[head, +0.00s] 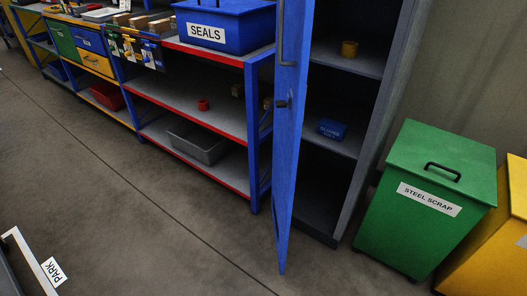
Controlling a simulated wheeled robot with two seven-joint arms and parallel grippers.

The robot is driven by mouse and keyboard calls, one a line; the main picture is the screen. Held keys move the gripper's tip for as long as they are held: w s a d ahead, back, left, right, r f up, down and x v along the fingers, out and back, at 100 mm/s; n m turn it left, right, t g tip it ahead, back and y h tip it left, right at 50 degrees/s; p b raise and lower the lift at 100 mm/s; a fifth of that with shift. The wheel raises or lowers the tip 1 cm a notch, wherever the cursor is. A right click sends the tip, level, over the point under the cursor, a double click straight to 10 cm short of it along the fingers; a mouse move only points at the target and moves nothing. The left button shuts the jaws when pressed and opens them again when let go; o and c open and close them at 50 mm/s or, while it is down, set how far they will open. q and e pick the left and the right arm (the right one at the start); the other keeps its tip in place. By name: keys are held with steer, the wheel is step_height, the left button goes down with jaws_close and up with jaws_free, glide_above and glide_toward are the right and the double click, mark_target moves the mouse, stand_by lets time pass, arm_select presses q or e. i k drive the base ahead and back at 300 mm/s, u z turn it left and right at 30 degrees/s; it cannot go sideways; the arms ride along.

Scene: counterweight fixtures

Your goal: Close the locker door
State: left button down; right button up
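A tall grey locker (382,110) stands right of the middle in the head view. Its blue door (296,150) stands wide open, swung out toward me and seen nearly edge-on. The door has a long vertical handle (281,35) and a small dark latch or knob (283,103). Inside the locker, a yellow-brown round part sits on the upper shelf (365,62) and a small blue box (333,128) labelled GLOVES on the shelf below. The top of the locker is out of frame. Neither of my grippers is in view.
A blue-framed shelf rack (252,150) with a blue SEALS bin (225,27) stands left of the door. A green STEEL SCRAP bin (428,200) and a yellow bin (495,245) stand at right. A PARK sign (53,271) is at bottom left. The floor (150,220) in front is clear.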

mark_target(294, 18)
steer(key=u, duration=0.9)
steer(key=i, duration=0.8)
steer(key=z, duration=2.05)
